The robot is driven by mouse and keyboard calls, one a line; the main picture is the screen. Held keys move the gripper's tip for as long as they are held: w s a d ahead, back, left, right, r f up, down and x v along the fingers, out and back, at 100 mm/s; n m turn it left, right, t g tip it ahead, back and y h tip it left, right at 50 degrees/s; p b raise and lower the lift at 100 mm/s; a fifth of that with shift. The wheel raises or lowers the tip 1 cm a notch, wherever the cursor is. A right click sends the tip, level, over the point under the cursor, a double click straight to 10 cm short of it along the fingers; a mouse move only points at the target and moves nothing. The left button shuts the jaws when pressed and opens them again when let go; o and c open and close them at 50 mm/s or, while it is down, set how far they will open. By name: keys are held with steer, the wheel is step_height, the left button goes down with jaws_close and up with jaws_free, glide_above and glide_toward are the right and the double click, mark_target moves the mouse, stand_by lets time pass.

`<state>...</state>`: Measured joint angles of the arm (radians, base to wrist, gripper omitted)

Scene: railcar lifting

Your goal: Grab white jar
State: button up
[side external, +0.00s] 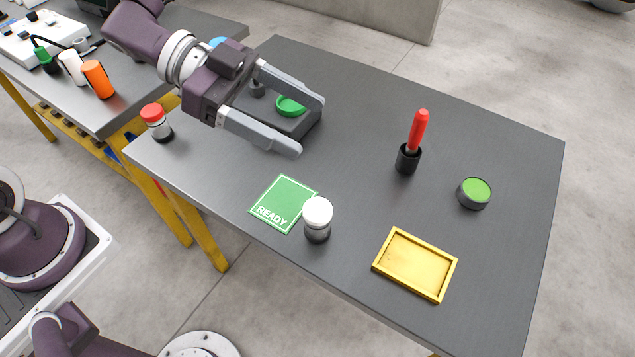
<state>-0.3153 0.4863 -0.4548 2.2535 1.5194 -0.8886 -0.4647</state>
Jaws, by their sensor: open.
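The white jar (317,218) has a white lid and a dark base. It stands upright on the dark grey table, touching or very close to the right corner of the green READY mat (283,204); I cannot tell which. My gripper (311,127) is open with nothing between its fingers. It is up and to the left of the white jar in the picture, apart from it, over the far left part of the table near a dark block with a green round top (291,105).
A red-lidded jar (156,121) stands at the table's left edge. A yellow tray (414,264) lies right of the white jar. A red-handled tool in a black holder (408,158) and a green-topped round container (474,193) stand further right. The table's middle is clear.

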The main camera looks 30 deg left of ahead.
mark_target(318, 221)
step_height(318, 221, down, 21)
steer(key=shift+d+f, duration=0.1)
steer(key=shift+d, duration=0.05)
steer(key=x, duration=0.7)
steer(key=shift+w+a+f, duration=0.15)
steer(key=shift+a+f, duration=0.1)
steer(key=shift+f, duration=0.1)
steer(key=c, duration=1.5)
